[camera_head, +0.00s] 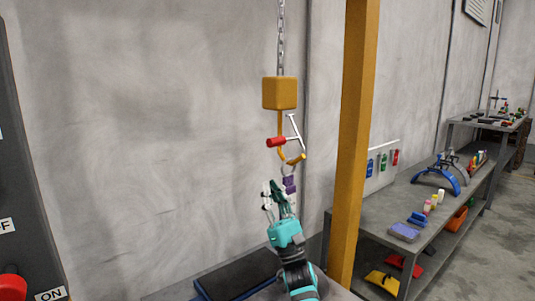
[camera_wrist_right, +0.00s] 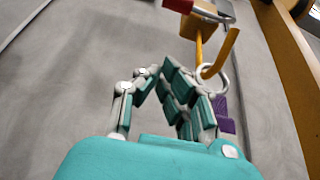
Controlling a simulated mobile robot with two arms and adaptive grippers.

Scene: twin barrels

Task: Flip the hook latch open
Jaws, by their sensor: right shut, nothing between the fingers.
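A yellow hook (camera_head: 281,130) hangs below a yellow block (camera_head: 280,93) on a chain. Its latch is a pale grey bar with a red grip (camera_head: 276,142) pointing left. The latch bar slants across the hook's mouth; whether it touches the tip, I cannot tell. In the right wrist view the hook (camera_wrist_right: 232,48) and red grip (camera_wrist_right: 194,9) are at the top, with the latch partly cut off. A metal ring (camera_wrist_right: 226,75) hangs in the hook. My right gripper (camera_head: 271,187) is shut and empty, below the latch, apart from the red grip. My left gripper is not in view.
A purple piece (camera_head: 289,184) hangs under the ring, close beside my right gripper. A yellow post (camera_head: 354,140) stands to the right. Shelves (camera_head: 437,222) with tools and bottles lie beyond it. The space left of the hook is clear to the wall.

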